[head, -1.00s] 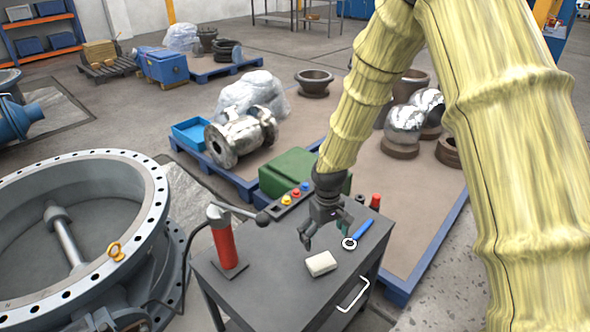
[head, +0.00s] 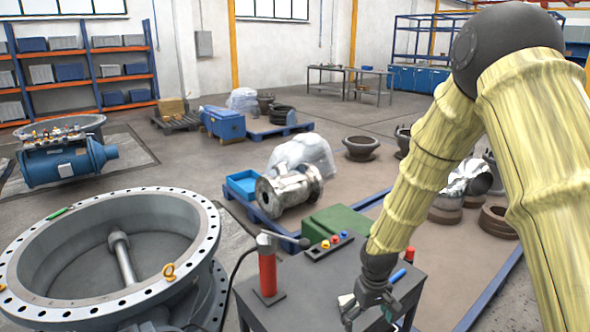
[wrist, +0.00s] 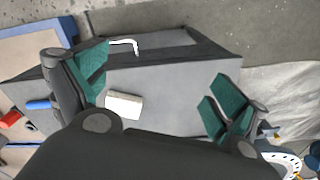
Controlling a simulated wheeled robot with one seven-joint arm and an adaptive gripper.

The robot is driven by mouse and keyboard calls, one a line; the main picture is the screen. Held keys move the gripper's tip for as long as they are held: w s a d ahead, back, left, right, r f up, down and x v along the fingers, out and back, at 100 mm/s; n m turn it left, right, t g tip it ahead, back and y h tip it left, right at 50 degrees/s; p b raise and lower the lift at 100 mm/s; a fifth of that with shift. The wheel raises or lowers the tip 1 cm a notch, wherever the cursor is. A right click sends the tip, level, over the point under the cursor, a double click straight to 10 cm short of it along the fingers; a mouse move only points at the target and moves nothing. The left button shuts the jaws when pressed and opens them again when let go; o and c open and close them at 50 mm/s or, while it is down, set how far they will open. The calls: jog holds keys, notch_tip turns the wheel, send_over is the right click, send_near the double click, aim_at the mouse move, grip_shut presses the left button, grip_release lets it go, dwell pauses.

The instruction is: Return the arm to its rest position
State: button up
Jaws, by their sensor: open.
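My gripper (head: 368,308) is open and empty, hanging fingers-down over the grey cart top (head: 300,288) at the end of my yellow-sleeved arm. In the wrist view my gripper's green finger pads (wrist: 157,92) stand wide apart. A cream block (wrist: 123,106) lies on the cart between them in the picture, nearer the left finger, with no visible contact. In the head view the gripper hides most of the block's area.
The cart carries a red hand pump (head: 268,273), a button box (head: 328,246), a blue-handled tool (head: 397,276) and a red-topped item (head: 409,254). A large flanged valve (head: 120,255) stands left. A green case (head: 338,222) sits behind the cart.

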jog(key=s+f+m, duration=0.1)
jog(key=s+f, duration=1.1)
jog(key=f, duration=0.3)
jog(key=s+d+f+m, duration=0.1)
jog(key=s+f, duration=0.3)
jog(key=s, duration=0.7)
jog(key=s+d+f+m, duration=0.1)
jog(key=s+f, duration=0.3)
jog(key=s, duration=0.7)
jog(key=shift+s+d, duration=0.3)
jog(key=shift+d, duration=0.5)
